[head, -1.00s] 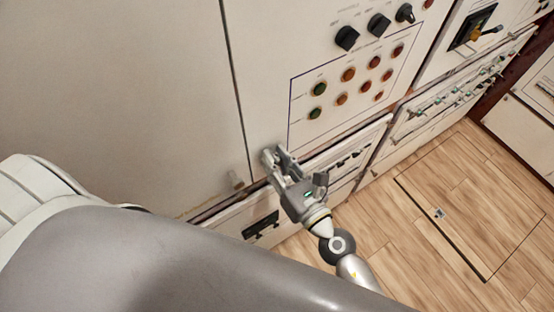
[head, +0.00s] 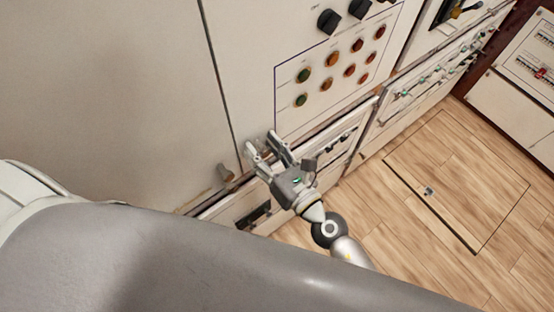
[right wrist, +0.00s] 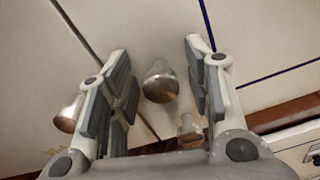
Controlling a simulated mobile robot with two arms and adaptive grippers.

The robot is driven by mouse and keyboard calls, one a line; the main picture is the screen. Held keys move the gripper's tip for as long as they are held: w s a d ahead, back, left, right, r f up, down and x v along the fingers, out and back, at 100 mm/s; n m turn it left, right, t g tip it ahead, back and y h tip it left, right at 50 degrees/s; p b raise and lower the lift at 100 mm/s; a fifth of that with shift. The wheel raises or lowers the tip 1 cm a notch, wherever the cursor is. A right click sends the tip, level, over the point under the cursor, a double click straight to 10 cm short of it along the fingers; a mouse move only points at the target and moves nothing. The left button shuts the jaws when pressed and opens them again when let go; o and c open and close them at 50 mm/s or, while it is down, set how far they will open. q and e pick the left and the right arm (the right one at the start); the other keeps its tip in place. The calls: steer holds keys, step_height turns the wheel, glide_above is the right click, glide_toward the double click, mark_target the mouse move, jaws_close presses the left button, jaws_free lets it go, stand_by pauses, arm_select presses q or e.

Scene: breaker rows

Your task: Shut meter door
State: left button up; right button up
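My right gripper (head: 262,142) is open at the cream cabinet front, just right of a vertical seam. In the right wrist view its fingers (right wrist: 160,100) stand on both sides of a metal knob (right wrist: 160,82), with gaps showing; contact cannot be seen. This knob is on the panel right of the seam and is hidden in the head view. A second knob (head: 227,172) is on the large plain panel (head: 110,90) left of the seam; it also shows in the right wrist view (right wrist: 68,116). I cannot tell which panel is the meter door. My left gripper is not in view.
The button panel (head: 290,125) carries coloured buttons and black rotary switches. Another small metal fitting (right wrist: 189,130) is near the right finger. Lower breaker rows (head: 420,95) run along the cabinet. The wooden floor (head: 400,220) at right is clear, with a hatch outline.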

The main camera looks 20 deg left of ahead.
steer(key=v, duration=1.1)
steer(key=shift+s+d, duration=0.25)
steer(key=shift+d, duration=0.1)
steer(key=shift+r, duration=0.15)
